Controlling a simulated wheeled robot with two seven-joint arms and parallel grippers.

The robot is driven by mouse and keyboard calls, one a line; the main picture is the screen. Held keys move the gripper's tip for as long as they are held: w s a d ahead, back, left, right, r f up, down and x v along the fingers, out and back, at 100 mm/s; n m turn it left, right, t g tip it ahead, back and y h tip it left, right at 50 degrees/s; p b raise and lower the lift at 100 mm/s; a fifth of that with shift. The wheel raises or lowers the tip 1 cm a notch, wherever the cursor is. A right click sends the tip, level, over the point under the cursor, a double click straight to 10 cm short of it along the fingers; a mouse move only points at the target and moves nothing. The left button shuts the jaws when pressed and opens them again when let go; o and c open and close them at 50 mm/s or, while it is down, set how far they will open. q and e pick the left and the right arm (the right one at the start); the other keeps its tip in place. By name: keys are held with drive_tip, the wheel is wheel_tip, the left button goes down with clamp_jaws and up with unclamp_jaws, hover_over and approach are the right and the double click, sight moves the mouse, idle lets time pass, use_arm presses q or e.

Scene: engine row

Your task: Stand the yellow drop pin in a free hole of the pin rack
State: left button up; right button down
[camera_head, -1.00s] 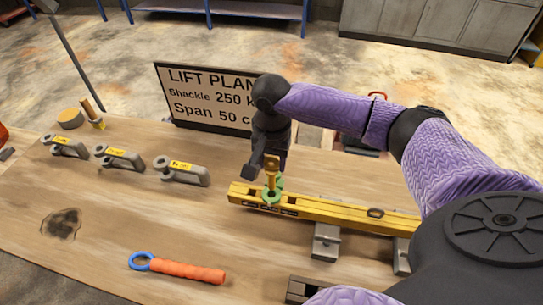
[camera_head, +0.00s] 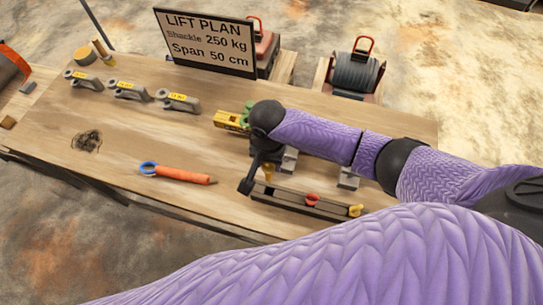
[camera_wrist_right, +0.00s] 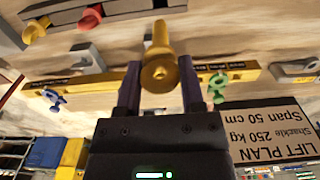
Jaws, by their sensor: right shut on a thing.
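The yellow drop pin (camera_head: 267,171) is held between the fingers of my right gripper (camera_head: 258,178). In the right wrist view the pin (camera_wrist_right: 159,62) sits between the two dark fingers, its round end facing the camera. In the head view it hangs roughly upright at the left end of the pin rack (camera_head: 285,198), a dark low bar. A red pin (camera_head: 312,199) and another yellow pin (camera_head: 355,210) stand in the rack, to the right. I cannot tell whether the held pin's tip touches the rack; the fingers partly hide it. My left gripper is out of view.
A yellow beam (camera_head: 228,120) with a green shackle (camera_head: 247,111) lies behind my right gripper, partly hidden by my arm. Several grey labelled shackles (camera_head: 130,90) stand at the left. An orange-handled tool (camera_head: 180,174) lies left of the rack. A lift-plan sign (camera_head: 205,40) stands behind.

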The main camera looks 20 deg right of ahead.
sight(269, 173)
wheel_tip(269, 173, down, 6)
drive_tip(key=b, duration=0.3)
drive_tip(key=shift+r+b, duration=0.15)
drive_tip(key=shift+b, duration=0.2)
idle(0.3)
drive_tip(key=shift+p, duration=0.4)
drive_tip(key=shift+p, duration=0.3)
idle(0.6)
